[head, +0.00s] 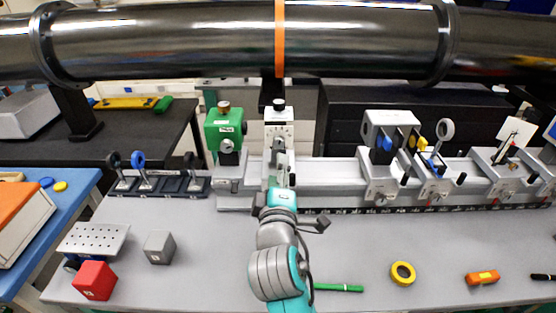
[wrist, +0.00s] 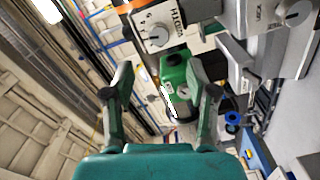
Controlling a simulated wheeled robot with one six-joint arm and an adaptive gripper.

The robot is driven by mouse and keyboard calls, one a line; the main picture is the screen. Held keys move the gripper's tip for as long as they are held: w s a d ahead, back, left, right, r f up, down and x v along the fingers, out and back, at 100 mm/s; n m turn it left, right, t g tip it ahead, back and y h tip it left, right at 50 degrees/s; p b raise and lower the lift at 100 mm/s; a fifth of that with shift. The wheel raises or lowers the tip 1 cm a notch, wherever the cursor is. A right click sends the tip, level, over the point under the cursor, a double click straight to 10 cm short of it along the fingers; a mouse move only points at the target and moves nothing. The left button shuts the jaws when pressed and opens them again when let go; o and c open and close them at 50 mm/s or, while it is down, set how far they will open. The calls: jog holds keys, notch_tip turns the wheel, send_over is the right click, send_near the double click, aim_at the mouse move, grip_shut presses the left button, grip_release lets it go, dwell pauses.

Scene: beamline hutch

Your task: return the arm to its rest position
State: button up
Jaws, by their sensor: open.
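My arm (head: 275,268), grey and teal, reaches from the bottom middle of the head view up to the rail on the bench. My gripper (head: 281,160) is at the rail, in front of the white mount (head: 279,130), and is partly hard to make out there. In the wrist view my gripper (wrist: 160,80) has its two fingers wide apart with nothing held between them. The green mount (wrist: 174,72) shows beyond the gap between the fingers. It also stands left of the white mount in the head view (head: 224,128). I cannot tell whether the fingers touch anything.
A large dark pipe (head: 180,42) crosses above the bench. More mounts (head: 390,150) stand on the rail at right. A red cube (head: 95,281), a grey cube (head: 159,247), a green pen (head: 338,288), yellow tape (head: 403,273) and an orange item (head: 482,277) lie on the grey bench.

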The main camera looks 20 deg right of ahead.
jog(key=shift+s+a, duration=0.2)
jog(key=shift+s, duration=0.45)
jog(key=s+f+y, duration=0.1)
jog(key=s+f, duration=0.4)
jog(key=f, duration=0.1)
jog(key=s+d+f+m+y, duration=0.1)
jog(key=s+f+y, duration=0.1)
jog(key=s+f, duration=0.4)
jog(key=s+f+g+y, duration=0.1)
jog(key=s+f+y, duration=0.1)
jog(key=s+f, duration=0.4)
jog(key=shift+s+d+f+m, duration=0.1)
jog(key=shift+d+f+m, duration=0.1)
jog(key=shift+f, duration=0.4)
jog(key=shift+s+d+f+m, duration=0.1)
jog(key=shift+d+f+m, duration=0.1)
jog(key=shift+f, duration=0.35)
jog(key=s+d+f+m+g, duration=0.1)
jog(key=s+m, duration=0.8)
jog(key=s, duration=1.6)
jog(key=shift+d+f+y, duration=0.15)
jog(key=shift+d+y, duration=0.15)
jog(key=shift+d, duration=0.2)
